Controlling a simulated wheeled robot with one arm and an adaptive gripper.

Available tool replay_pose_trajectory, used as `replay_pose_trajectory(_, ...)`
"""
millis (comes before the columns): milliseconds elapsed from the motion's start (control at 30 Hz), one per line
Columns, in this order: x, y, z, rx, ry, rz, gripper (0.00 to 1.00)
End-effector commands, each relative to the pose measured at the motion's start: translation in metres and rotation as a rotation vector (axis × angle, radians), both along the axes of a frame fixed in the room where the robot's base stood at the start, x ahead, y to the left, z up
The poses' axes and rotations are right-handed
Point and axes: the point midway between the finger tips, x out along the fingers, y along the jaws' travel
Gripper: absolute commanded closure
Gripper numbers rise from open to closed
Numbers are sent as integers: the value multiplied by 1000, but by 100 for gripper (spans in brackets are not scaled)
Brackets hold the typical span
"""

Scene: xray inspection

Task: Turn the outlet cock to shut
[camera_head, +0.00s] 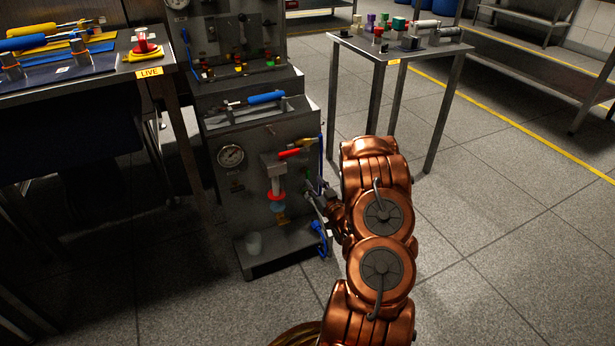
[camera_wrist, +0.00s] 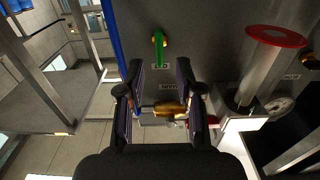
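The grey test panel (camera_head: 237,190) has a red lever (camera_head: 290,153) beside a brass fitting (camera_head: 304,143). A small green lever on its right side is mostly hidden by my gripper in the head view. In the wrist view, the green lever (camera_wrist: 160,50) hangs from a brass pivot, its free end close to the gap between my fingertips. My gripper (camera_wrist: 159,68) is open and faces the panel. A brass fitting (camera_wrist: 170,108) shows between the fingers, apparently beyond them.
A red disc (camera_wrist: 275,36) on a pale cylinder and a gauge (camera_wrist: 280,105) are to the right in the wrist view. A blue hose (camera_head: 321,165) runs down the panel's right edge. A side table (camera_head: 388,56) stands behind; the right floor is clear.

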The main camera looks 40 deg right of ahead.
Motion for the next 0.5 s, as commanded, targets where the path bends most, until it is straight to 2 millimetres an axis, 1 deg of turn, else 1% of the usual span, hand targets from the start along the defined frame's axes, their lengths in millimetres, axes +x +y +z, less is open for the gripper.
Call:
replay_pose_trajectory(33,8,-2,-1,-4,-4,1,65)
replay_pose_trajectory(200,33,-10,-1,-5,-5,2,65)
replay_pose_trajectory(400,51,-18,-2,-1,0,0,65)
replay_pose_trajectory(500,56,-20,-1,-1,-1,-1,65)
